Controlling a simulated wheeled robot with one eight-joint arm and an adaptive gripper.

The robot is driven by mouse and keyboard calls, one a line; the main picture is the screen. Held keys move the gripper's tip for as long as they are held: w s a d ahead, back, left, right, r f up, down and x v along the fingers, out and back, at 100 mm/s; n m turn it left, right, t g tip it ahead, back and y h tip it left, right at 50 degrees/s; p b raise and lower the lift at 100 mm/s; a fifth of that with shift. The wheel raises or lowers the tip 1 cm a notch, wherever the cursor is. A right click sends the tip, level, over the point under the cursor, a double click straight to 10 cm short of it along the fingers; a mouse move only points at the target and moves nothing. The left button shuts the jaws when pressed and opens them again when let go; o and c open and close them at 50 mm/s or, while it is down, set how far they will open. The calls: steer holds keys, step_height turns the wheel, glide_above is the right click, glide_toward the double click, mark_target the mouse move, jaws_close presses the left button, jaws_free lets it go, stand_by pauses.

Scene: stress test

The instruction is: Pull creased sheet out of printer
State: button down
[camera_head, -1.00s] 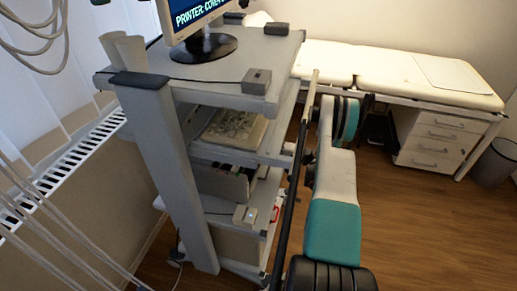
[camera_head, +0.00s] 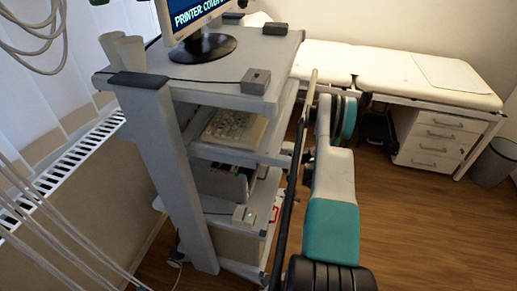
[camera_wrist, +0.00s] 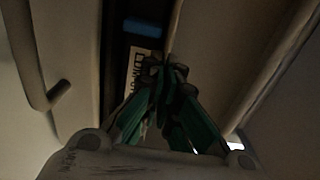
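My gripper (camera_wrist: 166,72) shows in the wrist view with its teal fingers converging and the dark tips together in front of a dark narrow opening. A pale strip with dark printed letters (camera_wrist: 134,72) stands in the opening, just left of the tips. I cannot tell whether it is a sheet or a label, or whether the tips touch it. No creased sheet is clearly visible. In the head view, a monitor (camera_head: 187,14) shows text beginning "PRINTER: COVER". A device on the cart's lower shelf (camera_head: 222,183) has a dark open top; I cannot tell if it is the printer. My arm hides the gripper there.
In the wrist view a blue piece (camera_wrist: 143,27) lies deeper in the opening, with pale walls close on both sides. The grey cart (camera_head: 160,150) has several shelves. An exam couch (camera_head: 400,72) and a bin (camera_head: 497,162) stand beyond the clear floor at right.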

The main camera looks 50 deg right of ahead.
steer(key=shift+s+d, duration=0.1)
steer(key=r+v, duration=0.3)
steer(key=v, duration=1.9)
steer(key=shift+s+d+r, duration=0.2)
steer(key=shift+s, duration=0.1)
stand_by(0.3)
